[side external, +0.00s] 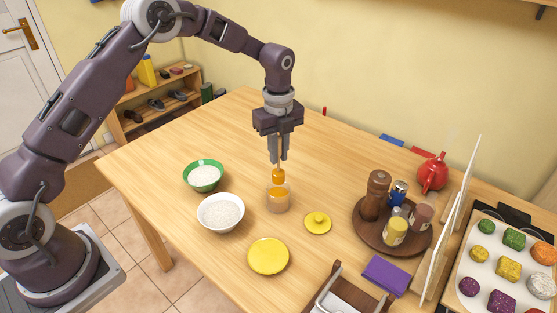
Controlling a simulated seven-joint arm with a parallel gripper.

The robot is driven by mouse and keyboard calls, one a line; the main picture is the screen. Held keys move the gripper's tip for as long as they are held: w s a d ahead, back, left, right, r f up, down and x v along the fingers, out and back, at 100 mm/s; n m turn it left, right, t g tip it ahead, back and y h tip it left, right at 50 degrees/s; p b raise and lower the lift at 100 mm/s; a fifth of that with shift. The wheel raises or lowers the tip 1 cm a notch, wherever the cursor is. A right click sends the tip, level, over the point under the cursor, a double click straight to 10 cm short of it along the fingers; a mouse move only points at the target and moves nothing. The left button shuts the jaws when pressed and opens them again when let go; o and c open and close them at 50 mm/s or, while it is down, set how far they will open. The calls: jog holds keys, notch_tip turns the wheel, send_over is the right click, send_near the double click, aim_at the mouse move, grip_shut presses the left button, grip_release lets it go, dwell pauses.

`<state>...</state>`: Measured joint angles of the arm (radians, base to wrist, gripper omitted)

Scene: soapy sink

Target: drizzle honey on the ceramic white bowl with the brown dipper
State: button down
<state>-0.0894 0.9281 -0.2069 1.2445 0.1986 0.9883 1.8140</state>
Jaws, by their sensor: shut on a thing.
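My gripper (278,160) points straight down above the honey jar and is shut on the dipper (278,175). The dipper's orange-brown head shows just below my fingers, at the mouth of the jar; I cannot tell how far it reaches inside. The honey jar (278,199) is clear with amber honey in it and stands upright on the table. The white ceramic bowl (221,214) stands to the left of the jar and holds a pale grainy food. A green bowl (203,176) with similar pale contents stands behind it.
A yellow plate (268,256) lies in front of the jar and a yellow lid (317,222) to its right. A round brown tray (366,232) holds a pepper mill and several jars. A purple cloth (385,277) and a red teapot (432,172) are at the right.

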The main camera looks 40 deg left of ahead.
jog(key=s+a+f, duration=0.1)
jog(key=s+a, duration=0.2)
jog(key=s, duration=0.4)
jog(key=s+a+f, duration=0.1)
jog(key=s+a, duration=0.3)
jog(key=s, duration=0.3)
jog(key=shift+s+a+f, duration=0.2)
jog(key=shift+s+a, duration=0.1)
jog(key=shift+s, duration=0.1)
